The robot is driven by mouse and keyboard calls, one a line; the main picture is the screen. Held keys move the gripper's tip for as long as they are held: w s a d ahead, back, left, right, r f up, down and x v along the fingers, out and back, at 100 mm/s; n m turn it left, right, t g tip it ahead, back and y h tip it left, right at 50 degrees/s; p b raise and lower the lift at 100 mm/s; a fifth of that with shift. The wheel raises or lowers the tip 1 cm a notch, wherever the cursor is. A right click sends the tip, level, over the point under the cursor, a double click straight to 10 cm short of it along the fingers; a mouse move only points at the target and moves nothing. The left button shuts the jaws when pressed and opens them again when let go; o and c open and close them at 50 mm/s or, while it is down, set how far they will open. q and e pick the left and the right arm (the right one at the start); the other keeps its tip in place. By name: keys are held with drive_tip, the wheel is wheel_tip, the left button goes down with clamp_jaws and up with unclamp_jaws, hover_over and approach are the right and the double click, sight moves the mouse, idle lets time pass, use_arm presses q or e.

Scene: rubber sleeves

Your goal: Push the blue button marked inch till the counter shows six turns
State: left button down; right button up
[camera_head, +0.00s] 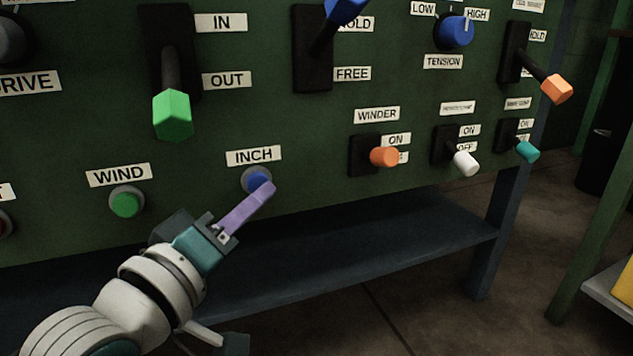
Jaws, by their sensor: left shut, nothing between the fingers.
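The blue button (257,178) sits in a grey ring on the dark green panel, under a white label (254,156) reading INCH. My left gripper (266,190) is shut and empty, its purple fingers pointing up and right. Its fingertips overlap the lower right of the blue button in the picture; I cannot tell whether they touch it. No counter shows in this view. My right gripper is not in view.
A green button (126,204) marked WIND is left of the blue one. An orange WINDER switch (384,157) and white and teal switches stand to the right. A large green-handled lever (172,114) juts out above. A dark shelf (400,237) runs below the panel.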

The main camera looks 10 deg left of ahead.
use_arm(q)
drive_tip(key=shift+w+a, duration=0.1)
drive_tip(key=shift+w, duration=0.05)
idle(0.4)
drive_tip(key=shift+w+a, duration=0.15)
drive_tip(key=shift+w, duration=0.1)
drive_tip(key=shift+w+a, duration=0.2)
drive_tip(key=shift+w, duration=0.05)
idle(0.7)
drive_tip(key=shift+s+d, duration=0.1)
idle(0.3)
drive_tip(key=shift+s+d+p, duration=0.35)
drive_tip(key=shift+s, duration=0.2)
